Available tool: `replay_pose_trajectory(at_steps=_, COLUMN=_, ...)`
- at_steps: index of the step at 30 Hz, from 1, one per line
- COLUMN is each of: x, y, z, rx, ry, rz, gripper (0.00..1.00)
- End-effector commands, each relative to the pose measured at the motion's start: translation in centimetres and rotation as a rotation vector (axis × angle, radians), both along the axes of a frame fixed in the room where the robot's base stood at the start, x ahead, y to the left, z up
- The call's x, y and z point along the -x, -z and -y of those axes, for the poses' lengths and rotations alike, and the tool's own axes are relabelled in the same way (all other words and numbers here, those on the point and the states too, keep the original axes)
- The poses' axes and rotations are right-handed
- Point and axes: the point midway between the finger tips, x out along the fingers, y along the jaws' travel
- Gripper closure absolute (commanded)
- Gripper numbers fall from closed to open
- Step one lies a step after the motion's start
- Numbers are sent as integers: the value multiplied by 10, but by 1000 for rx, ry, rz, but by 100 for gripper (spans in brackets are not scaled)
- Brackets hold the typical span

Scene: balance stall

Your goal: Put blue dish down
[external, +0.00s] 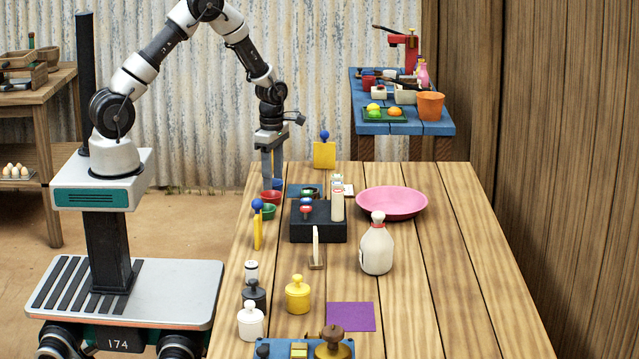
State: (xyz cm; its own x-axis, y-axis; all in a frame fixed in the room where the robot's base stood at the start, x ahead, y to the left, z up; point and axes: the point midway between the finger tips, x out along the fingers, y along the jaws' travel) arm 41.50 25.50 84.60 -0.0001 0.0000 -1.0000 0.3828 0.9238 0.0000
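The small blue dish (279,184) is at the far left of the wooden table, right at my fingertips and partly hidden by them. It looks to be at or very near the tabletop; I cannot tell whether it touches. My gripper (272,182) points straight down there, its two fingers close together. From this view I cannot tell whether they grip the dish's rim or only stand beside it.
A pink bowl (392,203) and a white jug (376,250) are to the right. The table's right side is clear.

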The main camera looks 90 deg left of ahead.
Motion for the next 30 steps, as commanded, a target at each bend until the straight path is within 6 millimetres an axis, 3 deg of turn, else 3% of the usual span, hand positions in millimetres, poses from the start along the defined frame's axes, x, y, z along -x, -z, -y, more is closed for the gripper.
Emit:
replay_pose_trajectory(at_steps=1, x=0, y=0, z=0, rx=-1, ry=0, rz=0, gripper=50)
replay_pose_trajectory(at_steps=3, x=0, y=0, z=0, rx=0, ry=0, rz=0, gripper=38)
replay_pose_trajectory(at_steps=16, x=0, y=-2, z=0, rx=-1, ry=-1, rz=1, gripper=38)
replay_pose_trajectory(at_steps=30, x=-11, y=-111, z=3, rx=-3, ry=1, rz=6, gripper=38)
